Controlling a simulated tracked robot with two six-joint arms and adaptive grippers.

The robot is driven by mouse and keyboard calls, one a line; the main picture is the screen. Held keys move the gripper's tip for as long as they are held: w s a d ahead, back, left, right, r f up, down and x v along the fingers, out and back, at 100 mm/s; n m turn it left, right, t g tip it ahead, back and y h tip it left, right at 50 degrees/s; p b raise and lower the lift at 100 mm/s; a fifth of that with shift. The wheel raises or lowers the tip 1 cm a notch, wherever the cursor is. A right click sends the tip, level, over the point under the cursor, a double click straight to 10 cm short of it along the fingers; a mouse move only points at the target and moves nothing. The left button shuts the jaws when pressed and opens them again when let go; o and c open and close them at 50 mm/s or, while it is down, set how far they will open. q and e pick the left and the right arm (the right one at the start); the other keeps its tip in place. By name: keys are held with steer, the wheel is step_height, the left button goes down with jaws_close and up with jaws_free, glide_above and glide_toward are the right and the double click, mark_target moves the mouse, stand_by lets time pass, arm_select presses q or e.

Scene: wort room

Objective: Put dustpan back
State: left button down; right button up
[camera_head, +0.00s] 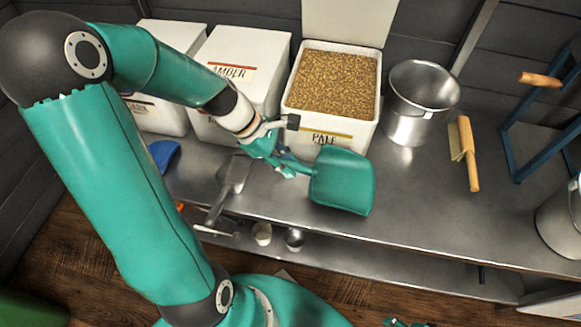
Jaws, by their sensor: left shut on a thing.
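The teal dustpan (343,182) is in front of the box lettered PALE, over the steel bench top, its broad pan to the right and its handle to the left. My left gripper (290,168) is shut on its handle end. The gripper's own teal parts partly hide the handle. I cannot tell whether the pan touches the bench. A small teal and dark part at the bottom edge seems to be my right gripper (405,323); most of it is cut off, so its jaws cannot be read.
The grain-filled PALE box (332,112) and AMBER box (240,62) stand behind. A metal scoop (233,175) lies left of my gripper. The steel bench (440,220) is clear front right.

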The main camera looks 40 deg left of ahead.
arm_select(q)
steer(key=shift+f+b, duration=3.25)
steer(key=shift+b, duration=0.1)
steer(key=c, duration=1)
jaws_free()
steer(key=shift+o, duration=0.2)
